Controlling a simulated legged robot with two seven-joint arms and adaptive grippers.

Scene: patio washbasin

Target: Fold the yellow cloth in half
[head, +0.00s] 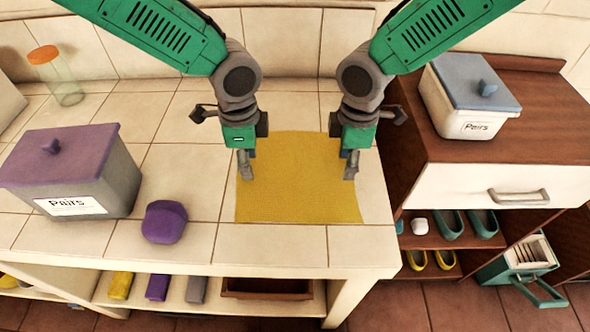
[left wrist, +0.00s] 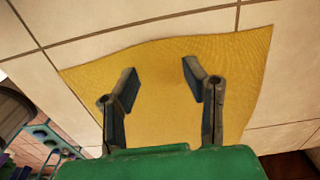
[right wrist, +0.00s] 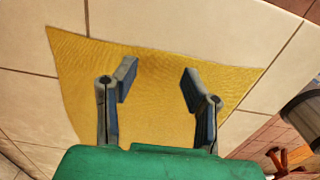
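The yellow cloth (head: 298,195) lies flat and spread out on the tiled counter. It also fills the middle of the left wrist view (left wrist: 165,75) and the right wrist view (right wrist: 155,75). My left gripper (head: 246,172) is over the cloth's left edge, fingers pointing down. In the left wrist view its fingers (left wrist: 158,85) are apart with only cloth beyond them. My right gripper (head: 350,170) is over the cloth's right side. In the right wrist view its fingers (right wrist: 157,85) are apart with nothing between them. I cannot tell whether the fingertips touch the cloth.
A grey box with a purple lid (head: 70,170) and a purple rounded object (head: 164,222) stand left on the counter (head: 180,180). A glass jar with an orange lid (head: 62,80) is behind. A white box with a blue-grey lid (head: 468,97) stands on the brown cabinet (head: 520,130) at right.

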